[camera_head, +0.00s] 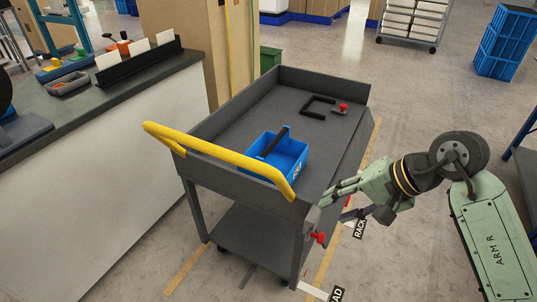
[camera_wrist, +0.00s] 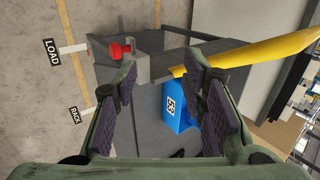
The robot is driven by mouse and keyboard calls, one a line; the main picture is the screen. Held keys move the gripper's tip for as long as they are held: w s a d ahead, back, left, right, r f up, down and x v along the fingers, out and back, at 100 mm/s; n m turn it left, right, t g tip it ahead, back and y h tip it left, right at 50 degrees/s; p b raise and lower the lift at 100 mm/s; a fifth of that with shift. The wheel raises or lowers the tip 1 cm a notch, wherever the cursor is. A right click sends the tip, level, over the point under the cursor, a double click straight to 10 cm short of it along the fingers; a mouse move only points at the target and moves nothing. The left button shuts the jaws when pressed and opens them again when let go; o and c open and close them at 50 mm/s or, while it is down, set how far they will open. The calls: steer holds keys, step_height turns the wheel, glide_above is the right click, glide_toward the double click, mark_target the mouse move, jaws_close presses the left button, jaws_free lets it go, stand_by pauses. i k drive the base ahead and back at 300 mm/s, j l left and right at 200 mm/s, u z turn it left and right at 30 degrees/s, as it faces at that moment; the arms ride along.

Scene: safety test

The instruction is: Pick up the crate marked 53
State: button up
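The blue crate (camera_head: 290,163) stands upright on the dark grey cart's top tray (camera_head: 235,125), near the end with the yellow handle (camera_head: 215,155). A dark bar (camera_head: 272,143) lies across or in it; I cannot tell which. In the wrist view the blue crate (camera_wrist: 176,120) shows a white label marked 53 (camera_wrist: 171,104), partly hidden by my right-hand finger. My gripper (camera_head: 334,206) is outside the cart's near right corner, apart from the crate. In the wrist view my gripper (camera_wrist: 160,72) is open and empty, fingers wide apart, with the crate beyond them.
The tray has raised walls. A black C-shaped piece (camera_head: 316,107) with a red knob (camera_head: 343,106) lies at its far end. A red knob (camera_head: 319,237) sticks out at the cart's near corner.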

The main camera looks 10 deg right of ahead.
mark_target(288, 156)
steer(key=i+j, duration=0.15)
steer(key=i, duration=0.4)
steer(key=i+j, duration=0.2)
steer(key=i, duration=0.35)
